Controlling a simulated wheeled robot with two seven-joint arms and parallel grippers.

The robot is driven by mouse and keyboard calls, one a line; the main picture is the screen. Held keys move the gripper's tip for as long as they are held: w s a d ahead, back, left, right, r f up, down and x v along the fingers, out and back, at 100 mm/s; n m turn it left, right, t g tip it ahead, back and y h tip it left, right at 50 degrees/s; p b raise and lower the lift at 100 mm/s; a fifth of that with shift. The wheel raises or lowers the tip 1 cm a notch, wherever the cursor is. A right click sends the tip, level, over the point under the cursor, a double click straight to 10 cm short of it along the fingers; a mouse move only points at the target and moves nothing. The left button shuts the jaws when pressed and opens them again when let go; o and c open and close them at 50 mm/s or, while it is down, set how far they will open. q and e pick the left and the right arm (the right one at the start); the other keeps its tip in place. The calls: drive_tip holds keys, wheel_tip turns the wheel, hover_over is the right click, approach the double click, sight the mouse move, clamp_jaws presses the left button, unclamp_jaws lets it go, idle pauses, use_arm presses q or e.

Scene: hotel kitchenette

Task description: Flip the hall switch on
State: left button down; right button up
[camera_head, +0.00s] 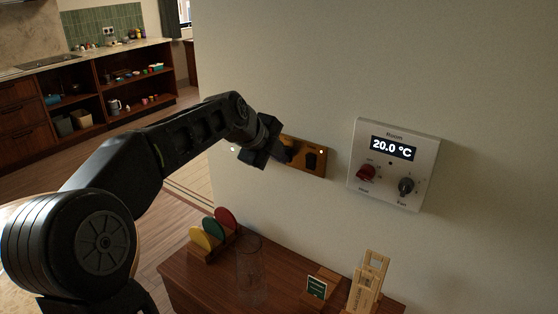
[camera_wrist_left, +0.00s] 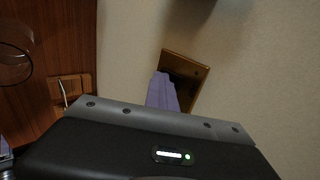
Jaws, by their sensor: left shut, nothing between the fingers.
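A brass switch plate (camera_head: 322,165) is mounted on the wall left of the thermostat panel. A dark rocker (camera_head: 311,159) and a small lit dot show on its right part. My left gripper (camera_head: 285,153) is shut and empty in front of the plate's left part, hiding that part and anything on it. In the left wrist view the plate (camera_wrist_left: 192,63) is partly shadowed, with the pale purple-grey closed fingers (camera_wrist_left: 162,92) overlapping its left side. I cannot tell whether the fingertips touch it. My right gripper is not in view.
A white thermostat panel (camera_head: 424,165) reading 20.0 °C, with red and black knobs, is on the wall to the right. Below, a wooden cabinet (camera_head: 200,281) bears coloured discs in a rack (camera_head: 213,238), a clear glass (camera_head: 251,272) and wooden holders (camera_head: 368,284).

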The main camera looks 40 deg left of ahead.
use_arm(q)
drive_tip(key=shift+f, duration=0.1)
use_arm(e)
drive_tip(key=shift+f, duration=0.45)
use_arm(q)
drive_tip(key=shift+w+r+p, duration=0.1)
drive_tip(key=shift+r+p, duration=0.35)
drive_tip(key=shift+r, duration=0.5)
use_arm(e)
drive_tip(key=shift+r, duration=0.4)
use_arm(q)
drive_tip(key=shift+d+f, duration=0.1)
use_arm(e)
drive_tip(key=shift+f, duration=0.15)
